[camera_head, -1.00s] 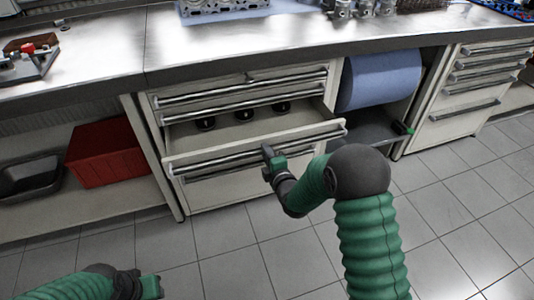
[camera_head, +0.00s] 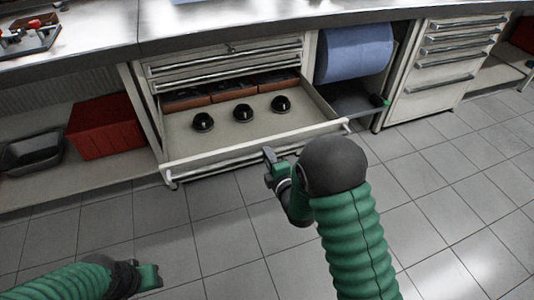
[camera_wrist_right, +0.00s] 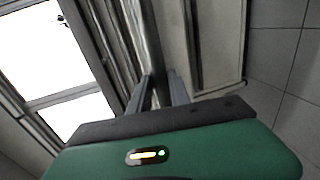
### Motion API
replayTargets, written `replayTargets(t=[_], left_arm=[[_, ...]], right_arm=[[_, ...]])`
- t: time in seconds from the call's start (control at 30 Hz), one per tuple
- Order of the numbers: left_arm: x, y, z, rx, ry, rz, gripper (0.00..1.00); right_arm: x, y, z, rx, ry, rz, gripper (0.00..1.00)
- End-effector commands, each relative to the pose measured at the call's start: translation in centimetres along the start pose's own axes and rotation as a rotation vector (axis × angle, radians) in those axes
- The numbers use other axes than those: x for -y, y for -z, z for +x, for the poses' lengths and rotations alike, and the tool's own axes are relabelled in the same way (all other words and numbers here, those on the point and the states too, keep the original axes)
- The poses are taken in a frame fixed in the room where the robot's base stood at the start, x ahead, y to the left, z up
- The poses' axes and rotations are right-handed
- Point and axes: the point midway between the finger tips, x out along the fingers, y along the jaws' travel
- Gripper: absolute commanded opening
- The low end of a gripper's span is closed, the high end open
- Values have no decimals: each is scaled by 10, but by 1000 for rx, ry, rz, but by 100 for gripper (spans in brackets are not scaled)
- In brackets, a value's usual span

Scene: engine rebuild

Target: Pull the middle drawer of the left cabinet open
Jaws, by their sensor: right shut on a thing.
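The left cabinet (camera_head: 160,110) stands under the bench, and its middle drawer (camera_head: 185,148) is pulled well out. Several dark round parts (camera_head: 243,113) sit on the drawer floor, with brown boxes (camera_head: 230,90) behind them. My right gripper (camera_head: 270,165) is at the drawer's front, shut on the drawer handle (camera_head: 320,137). In the right wrist view the gripper fingers (camera_wrist_right: 160,92) close around the handle bar (camera_wrist_right: 150,40). My left gripper (camera_head: 150,278) is low at the left, away from the cabinet; its jaw opening is unclear.
A red bin (camera_head: 100,127) and a dark tray (camera_head: 32,150) sit on the low shelf at left. A blue roll (camera_head: 353,52) is right of the cabinet. A second drawer cabinet (camera_head: 440,75) stands farther right. The tiled floor (camera_head: 225,230) in front is clear.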

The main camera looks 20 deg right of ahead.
Motion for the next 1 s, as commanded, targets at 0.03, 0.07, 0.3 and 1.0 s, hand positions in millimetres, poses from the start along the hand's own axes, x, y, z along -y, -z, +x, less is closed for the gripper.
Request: replayTargets(t=[0.03,0.07,0.3,1.0], left_arm=[[0,0,0,0,0,0,36],[0,0,0,0,0,0,36],[0,0,0,0,0,0,36],[0,0,-1,0,0,0,36]], right_arm=[[3,1,-2,-2,8,0,0],[4,1,-3,-2,8,0,0],[4,1,-4,-2,8,0,0],[1,0,-6,-1,2,0,45]])
